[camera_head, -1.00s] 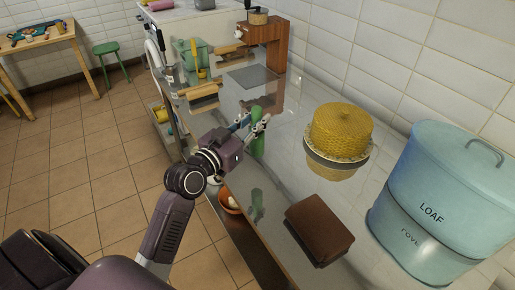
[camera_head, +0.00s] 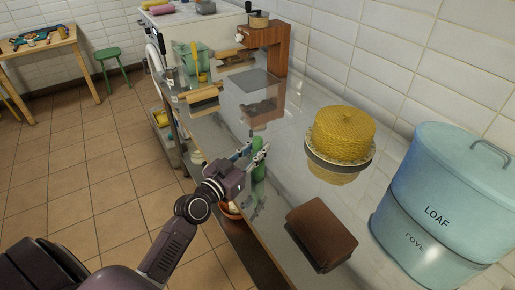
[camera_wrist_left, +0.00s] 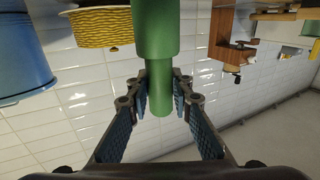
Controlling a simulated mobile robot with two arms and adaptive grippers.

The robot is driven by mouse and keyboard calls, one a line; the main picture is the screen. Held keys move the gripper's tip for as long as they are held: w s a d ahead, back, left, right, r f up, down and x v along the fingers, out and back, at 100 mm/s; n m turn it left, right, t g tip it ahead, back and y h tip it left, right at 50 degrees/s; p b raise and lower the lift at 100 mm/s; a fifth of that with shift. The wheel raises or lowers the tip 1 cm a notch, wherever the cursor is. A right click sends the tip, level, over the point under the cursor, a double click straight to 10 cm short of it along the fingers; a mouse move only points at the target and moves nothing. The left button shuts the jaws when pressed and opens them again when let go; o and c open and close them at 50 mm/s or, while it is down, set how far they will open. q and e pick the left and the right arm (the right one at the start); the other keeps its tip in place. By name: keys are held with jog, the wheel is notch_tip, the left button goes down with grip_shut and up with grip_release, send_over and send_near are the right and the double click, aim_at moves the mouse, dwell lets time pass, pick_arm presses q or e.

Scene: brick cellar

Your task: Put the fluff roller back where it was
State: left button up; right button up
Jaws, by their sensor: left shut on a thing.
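The fluff roller (camera_head: 258,172) is a green upright cylinder at the near edge of the shiny steel counter (camera_head: 285,185). My left gripper (camera_head: 255,158) is shut on it. In the left wrist view, its narrower green end (camera_wrist_left: 159,102) sits between the two fingers, and its wider part (camera_wrist_left: 156,40) extends beyond them. Its lower end is close above its own reflection in the counter; I cannot tell whether it touches. My right gripper is not in view.
A brown box-like thing (camera_head: 321,234) lies on the counter to the right. A yellow domed thing (camera_head: 342,135) and a blue LOAF bin (camera_head: 445,200) stand further right. A wooden grinder (camera_head: 268,45) and a wooden roller-like thing (camera_head: 203,93) are at the back. Counter around the roller is clear.

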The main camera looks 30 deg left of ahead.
pick_arm(q)
jog(key=o, duration=1)
jog(key=shift+f, duration=0.1)
jog(key=shift+r, duration=0.25)
jog(key=s+a+b, duration=0.1)
jog(key=s+b, duration=0.2)
jog(key=s, duration=0.8)
jog(key=shift+s+a, duration=0.35)
jog(key=shift+s, duration=0.05)
jog(key=shift+f, duration=0.15)
